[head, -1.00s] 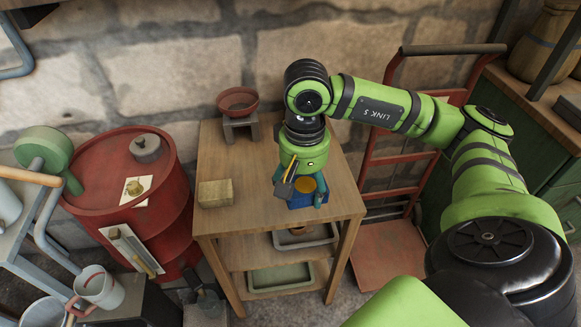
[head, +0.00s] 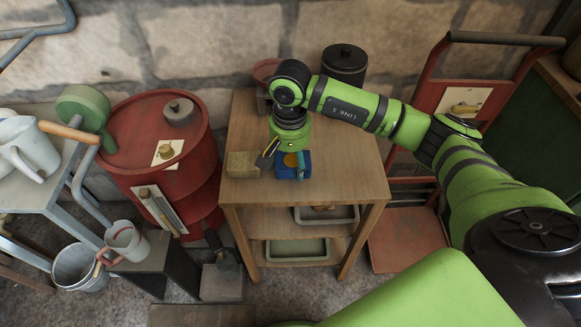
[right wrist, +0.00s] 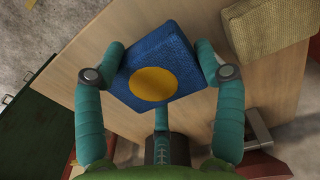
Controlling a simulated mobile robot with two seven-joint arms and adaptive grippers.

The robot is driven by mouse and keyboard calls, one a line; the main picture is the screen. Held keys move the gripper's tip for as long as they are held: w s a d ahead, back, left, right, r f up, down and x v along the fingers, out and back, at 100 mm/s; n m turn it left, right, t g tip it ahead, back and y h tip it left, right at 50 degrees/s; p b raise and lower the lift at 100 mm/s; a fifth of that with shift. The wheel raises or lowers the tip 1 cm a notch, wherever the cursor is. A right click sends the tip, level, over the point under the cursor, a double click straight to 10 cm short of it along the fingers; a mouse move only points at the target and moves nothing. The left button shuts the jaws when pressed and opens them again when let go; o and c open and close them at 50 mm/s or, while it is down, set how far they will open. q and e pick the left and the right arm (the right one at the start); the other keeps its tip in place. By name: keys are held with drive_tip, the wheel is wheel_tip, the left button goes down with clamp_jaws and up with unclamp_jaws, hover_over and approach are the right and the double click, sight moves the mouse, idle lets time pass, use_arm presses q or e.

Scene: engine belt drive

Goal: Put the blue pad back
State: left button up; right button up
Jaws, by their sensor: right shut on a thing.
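The blue pad is a blue block with a yellow disc on its face. It shows in the head view (head: 293,166) over the front part of the wooden table (head: 335,184), and large in the right wrist view (right wrist: 178,52). My right gripper (right wrist: 163,75) is shut on it, with teal fingers on two opposite sides. In the head view the gripper (head: 292,163) reaches down from above, and its wrist partly covers the pad. I cannot tell whether the pad touches the tabletop. My left gripper is not in view.
A beige block (head: 242,164) lies on the table just left of the pad. A red barrel (head: 150,125) stands left of the table. The tabletop's right side is clear.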

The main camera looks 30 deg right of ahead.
sight(291, 170)
wheel_tip(291, 170, down, 4)
drive_tip(key=shift+s+r+p, duration=0.1)
drive_tip(key=shift+r+p, duration=0.15)
drive_tip(key=shift+p, duration=0.15)
drive_tip(key=shift+f, duration=0.15)
drive_tip(key=shift+f+b, duration=0.2)
drive_tip(key=shift+b, duration=0.15)
drive_tip(key=o, duration=1.3)
drive_tip(key=shift+c, duration=0.2)
drive_tip(key=shift+r, duration=0.1)
drive_tip(key=shift+r+p, duration=0.15)
drive_tip(key=shift+p, duration=0.15)
wheel_tip(291, 170, up, 12)
drive_tip(key=shift+b, duration=0.9)
